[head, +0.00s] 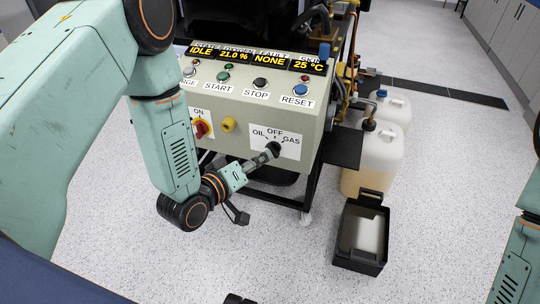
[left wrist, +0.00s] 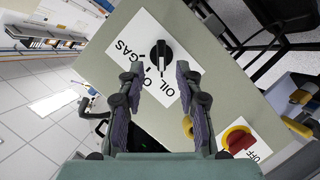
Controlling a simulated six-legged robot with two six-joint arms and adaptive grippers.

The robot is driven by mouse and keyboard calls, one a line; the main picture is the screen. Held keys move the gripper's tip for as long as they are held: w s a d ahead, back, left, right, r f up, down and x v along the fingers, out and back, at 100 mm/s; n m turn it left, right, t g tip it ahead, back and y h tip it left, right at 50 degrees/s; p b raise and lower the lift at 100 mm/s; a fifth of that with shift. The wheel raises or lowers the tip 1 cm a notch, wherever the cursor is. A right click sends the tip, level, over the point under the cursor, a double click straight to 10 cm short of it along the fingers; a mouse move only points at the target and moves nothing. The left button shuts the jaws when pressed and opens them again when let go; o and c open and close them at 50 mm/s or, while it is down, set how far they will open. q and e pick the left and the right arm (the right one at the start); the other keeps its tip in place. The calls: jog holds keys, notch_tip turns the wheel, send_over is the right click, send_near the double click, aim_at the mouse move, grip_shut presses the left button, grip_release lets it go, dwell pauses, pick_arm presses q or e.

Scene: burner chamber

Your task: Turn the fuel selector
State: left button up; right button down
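The fuel selector is a black knob on a white label marked OIL, OFF and GAS, low on the right of the panel front (head: 274,141). In the left wrist view the knob (left wrist: 161,52) lies just past my fingertips, roughly centred between them. My left gripper (head: 267,156) reaches to the label and partly covers the knob in the head view. In the left wrist view the left gripper (left wrist: 159,73) is open, with a finger on each side and nothing between them.
A yellow-red ON switch (head: 202,129) and a yellow knob (head: 228,125) sit left of the selector. START, STOP and RESET buttons line the sloped panel above. Plastic jugs (head: 375,160) and a black bin (head: 361,233) stand on the floor to the right.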

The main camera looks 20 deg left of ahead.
aim_at(273, 150)
pick_arm(q)
jog(key=shift+b+x, duration=0.6)
jog(key=shift+x, duration=1.8)
jog(key=shift+s+a, duration=0.1)
jog(key=shift+s, duration=0.05)
jog(key=c, duration=0.3)
grip_shut()
